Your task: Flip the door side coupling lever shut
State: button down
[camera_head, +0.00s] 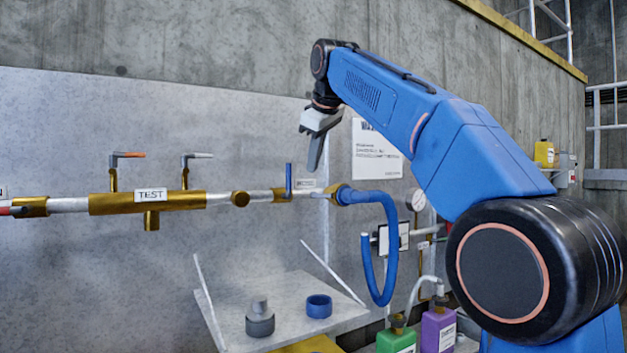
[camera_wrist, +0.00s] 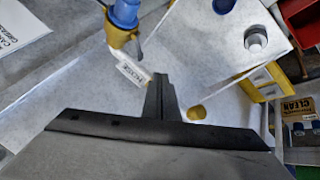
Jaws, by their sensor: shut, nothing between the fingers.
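A brass pipe (camera_head: 150,202) runs along the wall panel. At its right end a brass hose coupling (camera_head: 345,195) joins the blue hose (camera_head: 388,240). The coupling also shows at the top of the wrist view (camera_wrist: 120,36), with a thin grey lever-like piece (camera_wrist: 139,48) beside it. I cannot tell for certain that this is the door side lever or how it is set. A blue handle (camera_head: 289,179) stands upright left of the coupling. My gripper (camera_head: 315,168) is shut and empty, pointing down just above the coupling area, apart from it. Its fingers (camera_wrist: 160,90) show in the wrist view.
A red-handled lever (camera_head: 128,155) and a grey-handled lever (camera_head: 197,156) stand on the pipe to the left. Below, a sloped shelf (camera_head: 235,310) holds a grey fitting (camera_head: 260,322) and a blue cap (camera_head: 319,306). Green (camera_head: 396,340) and purple (camera_head: 438,328) jugs stand at lower right.

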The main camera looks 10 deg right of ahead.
aim_at(311, 195)
jog(key=w+d+f, duration=0.2)
jog(key=w+f, duration=0.5)
jog(key=w, duration=0.2)
jog(key=shift+f, duration=0.35)
jog(key=shift+a, duration=0.1)
jog(key=w+m+h, duration=0.1)
jog(key=m, duration=0.1)
jog(key=shift+w+m+h, duration=0.2)
jog(key=shift+m+h, duration=0.1)
jog(key=shift+h, duration=0.1)
jog(key=shift+w+d+m+h, duration=0.4)
jog(key=shift+w+m, duration=0.15)
jog(key=shift+m, duration=0.15)
jog(key=shift+s, duration=0.1)
